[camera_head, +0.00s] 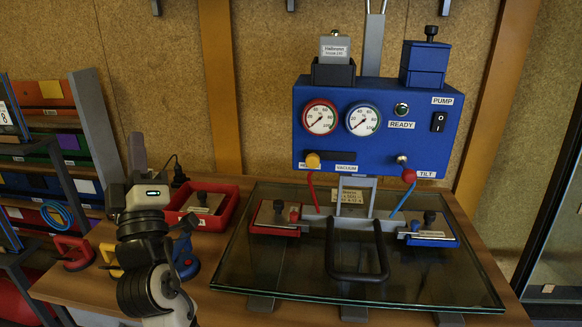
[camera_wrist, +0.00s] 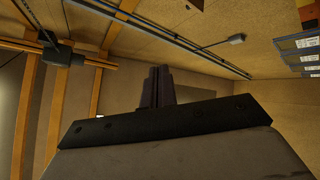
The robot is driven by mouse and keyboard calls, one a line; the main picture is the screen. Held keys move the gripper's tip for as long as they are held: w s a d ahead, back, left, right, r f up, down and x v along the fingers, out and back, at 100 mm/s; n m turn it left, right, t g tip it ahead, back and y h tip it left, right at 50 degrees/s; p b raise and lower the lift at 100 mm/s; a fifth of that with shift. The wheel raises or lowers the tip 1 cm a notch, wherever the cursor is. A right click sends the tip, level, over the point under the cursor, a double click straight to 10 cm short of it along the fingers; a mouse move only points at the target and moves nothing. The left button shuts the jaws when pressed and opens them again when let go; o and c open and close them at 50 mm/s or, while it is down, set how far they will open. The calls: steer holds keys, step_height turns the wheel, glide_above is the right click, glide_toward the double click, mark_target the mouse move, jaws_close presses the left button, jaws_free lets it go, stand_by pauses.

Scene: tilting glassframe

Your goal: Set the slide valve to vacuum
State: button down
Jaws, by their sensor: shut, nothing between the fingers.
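The slide valve's yellow knob (camera_head: 313,160) sits low on the front of the blue control panel (camera_head: 450,118), at the left end of its slot. A partly covered label is under the knob, and the VACUUM label (camera_head: 346,168) is to its right. My gripper (camera_head: 138,150) points up at the left of the table, well left of the panel and apart from it. Its fingers also show in the wrist view (camera_wrist: 157,86), pressed together and empty. The wrist view shows ceiling and walls, not the valve.
Two gauges (camera_head: 320,118), a READY lamp (camera_head: 401,109), a PUMP switch (camera_head: 438,122) and a red-balled TILT lever (camera_head: 409,175) are on the panel. A glass pane (camera_head: 280,270) with a black handle (camera_head: 358,276) lies in front. A red tray (camera_head: 228,206) stands behind my arm. A shelf rack is at left.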

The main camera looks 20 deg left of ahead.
mark_target(313, 160)
steer(key=w+d+f+m+t+h, duration=0.2)
steer(key=w+f+t+h, duration=0.35)
steer(key=h, duration=0.75)
steer(key=w+d+f+m+g+h, duration=0.1)
steer(key=d+f+g+h, duration=0.1)
steer(key=h, duration=0.5)
steer(key=w+d+f+m+g+h+p, duration=0.1)
steer(key=w+d+f+m+g+h, duration=0.1)
steer(key=h, duration=0.5)
steer(key=d+f+g, duration=0.1)
steer(key=d+f, duration=0.1)
steer(key=d, duration=0.1)
steer(key=shift+w+d+f+m+h, duration=0.2)
steer(key=shift+w+f+m+h, duration=0.05)
steer(key=shift+m+h, duration=0.05)
steer(key=shift+g, duration=0.25)
steer(key=s+d+p+x, duration=0.1)
steer(key=p+x, duration=0.4)
steer(key=x, duration=0.8)
steer(key=shift+s+d+r, duration=0.2)
steer(key=shift+d, duration=0.5)
